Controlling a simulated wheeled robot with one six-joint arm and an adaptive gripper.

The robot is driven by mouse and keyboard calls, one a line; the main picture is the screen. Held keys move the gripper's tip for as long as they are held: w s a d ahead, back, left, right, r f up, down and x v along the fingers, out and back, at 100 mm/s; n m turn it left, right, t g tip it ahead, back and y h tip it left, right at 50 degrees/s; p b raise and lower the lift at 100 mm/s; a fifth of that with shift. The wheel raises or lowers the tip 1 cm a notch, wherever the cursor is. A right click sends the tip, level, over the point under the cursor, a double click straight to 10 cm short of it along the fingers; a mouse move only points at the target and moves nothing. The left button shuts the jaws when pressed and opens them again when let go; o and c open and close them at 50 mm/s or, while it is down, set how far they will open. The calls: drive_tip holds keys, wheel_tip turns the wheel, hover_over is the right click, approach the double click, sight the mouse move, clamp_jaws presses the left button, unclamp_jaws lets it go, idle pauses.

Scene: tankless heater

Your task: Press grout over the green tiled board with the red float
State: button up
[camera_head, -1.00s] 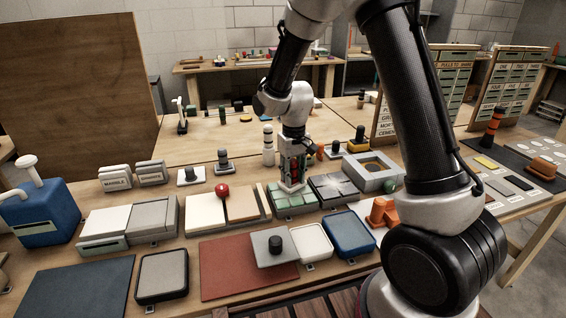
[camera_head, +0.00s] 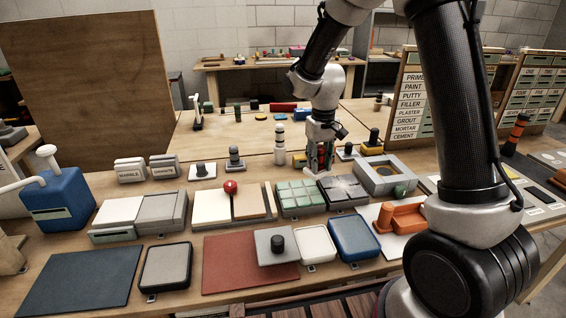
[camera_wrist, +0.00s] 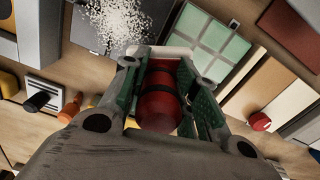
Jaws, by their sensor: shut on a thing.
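The green tiled board (camera_head: 301,199) lies on the workbench, with several pale green squares in a grid. In the wrist view it (camera_wrist: 212,40) shows at the upper right of the float. My gripper (camera_head: 320,158) is shut on the red handle of the float (camera_wrist: 160,95). The float's pale plate (camera_head: 317,174) is near the far right corner of the tiled board, by the dark board. I cannot tell whether it touches either. No grout is clearly visible on the tiles.
A dark board (camera_head: 345,192) with a pale X-like mark stands right of the tiles; white speckles (camera_wrist: 128,22) show there in the wrist view. A grey frame (camera_head: 384,175) stands farther right. A board with a red knob (camera_head: 231,187) is left of the tiles.

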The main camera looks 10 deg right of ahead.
sight(320, 147)
drive_tip(key=shift+r, duration=1.9)
